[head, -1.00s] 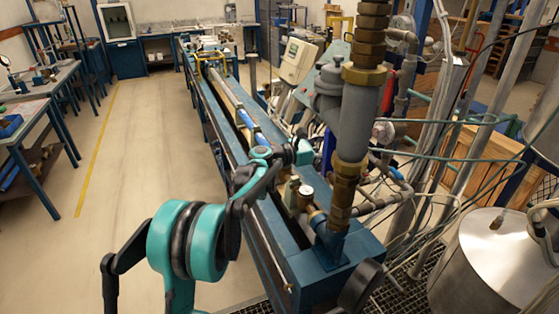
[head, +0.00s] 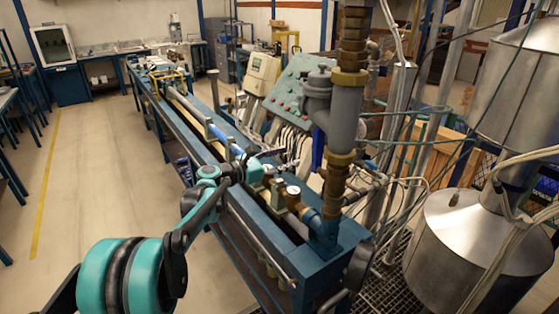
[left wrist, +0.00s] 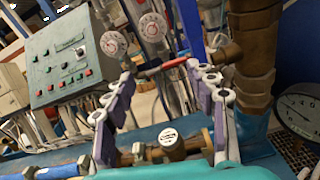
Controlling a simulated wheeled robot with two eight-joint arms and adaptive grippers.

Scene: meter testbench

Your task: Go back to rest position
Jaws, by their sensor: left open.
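My left gripper (head: 280,157) is at the end of the teal and black arm, over the near part of the blue meter bench (head: 322,270). In the left wrist view its two purple-and-grey fingers (left wrist: 165,105) stand wide apart with nothing held between them. Brass fittings with a round white-faced dial (head: 293,191) sit on the bench just below and right of the gripper. The dial also shows in the left wrist view (left wrist: 168,137). I cannot tell whether the gripper touches anything. My right gripper is in neither view.
A thick vertical brass and grey pipe (head: 342,120) rises right of the gripper. Behind it stands a green control panel (head: 300,90) with hanging hoses. Metal tanks (head: 470,245) stand at the right. The floor (head: 90,170) left of the bench is clear.

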